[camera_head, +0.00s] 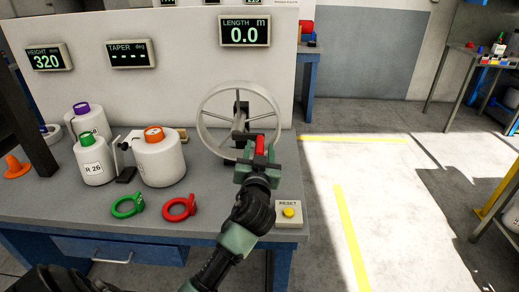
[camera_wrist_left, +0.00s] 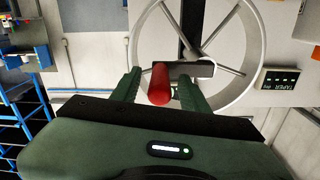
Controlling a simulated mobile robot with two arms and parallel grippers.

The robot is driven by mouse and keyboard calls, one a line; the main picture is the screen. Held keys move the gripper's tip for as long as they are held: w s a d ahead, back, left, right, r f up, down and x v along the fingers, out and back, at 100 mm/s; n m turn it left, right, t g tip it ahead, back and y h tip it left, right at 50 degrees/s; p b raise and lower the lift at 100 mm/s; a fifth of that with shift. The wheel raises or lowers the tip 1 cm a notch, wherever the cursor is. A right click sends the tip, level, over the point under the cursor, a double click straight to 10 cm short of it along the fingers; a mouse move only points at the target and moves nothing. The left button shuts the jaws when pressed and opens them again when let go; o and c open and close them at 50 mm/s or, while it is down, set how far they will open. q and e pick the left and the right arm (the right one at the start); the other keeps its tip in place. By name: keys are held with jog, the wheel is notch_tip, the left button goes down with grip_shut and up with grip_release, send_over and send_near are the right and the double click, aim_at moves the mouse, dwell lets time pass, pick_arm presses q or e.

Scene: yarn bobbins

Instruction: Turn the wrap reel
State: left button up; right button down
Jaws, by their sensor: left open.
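The wrap reel is a pale grey spoked wheel (camera_head: 201,112) standing on the bench at its right end; it also shows in the left wrist view (camera_wrist_left: 257,45). Its red handle (camera_head: 260,145) points toward me. My left gripper (camera_head: 259,157) is at the handle. In the left wrist view the red handle (camera_wrist_left: 159,85) lies between the two green fingers, with a gap visible on the right side. The jaws are open, and the reel's hub is partly hidden. The length display (camera_head: 244,32) reads 0.0 m. My right gripper is not in view.
A reset box with a yellow button (camera_head: 288,212) sits at the bench's front right, close to my left arm. White bobbins (camera_head: 160,163) stand at left. A panel (camera_head: 170,85) rises behind.

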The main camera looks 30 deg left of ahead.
pick_arm(q)
grip_shut()
jog(key=shift+f, duration=0.1)
dwell(1.2)
